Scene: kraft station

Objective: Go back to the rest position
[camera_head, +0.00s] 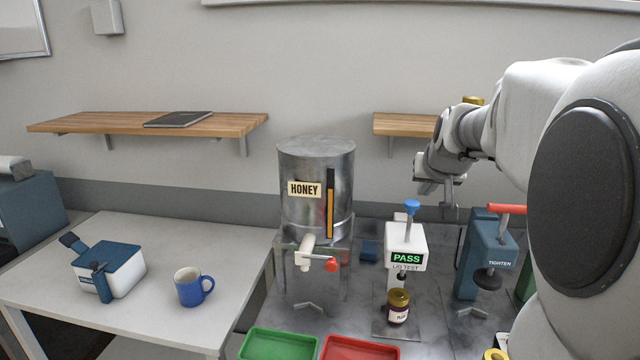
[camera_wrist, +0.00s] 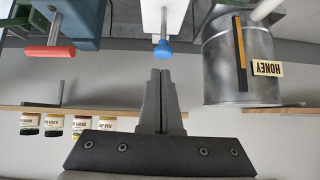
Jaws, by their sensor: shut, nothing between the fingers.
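My gripper (camera_wrist: 160,75) is shut and empty in the wrist view, its dark fingers pressed together. In the head view my gripper (camera_head: 448,208) hangs in the air above and a little right of the lid tester (camera_head: 406,240). The tester has a blue knob on top and its display reads "PASS". A jar with a dark label and gold lid (camera_head: 397,308) stands upright on the tester's base below the display. The tester's blue knob (camera_wrist: 162,50) also shows just beyond my fingertips in the wrist view; I cannot tell the exact gap.
A steel honey tank (camera_head: 317,190) stands left of the tester. A blue tightening machine (camera_head: 487,255) with a red handle stands right. Green (camera_head: 279,345) and red (camera_head: 360,348) trays lie in front. Wall shelves (camera_head: 150,124) run behind; several jars (camera_wrist: 54,126) show in the wrist view.

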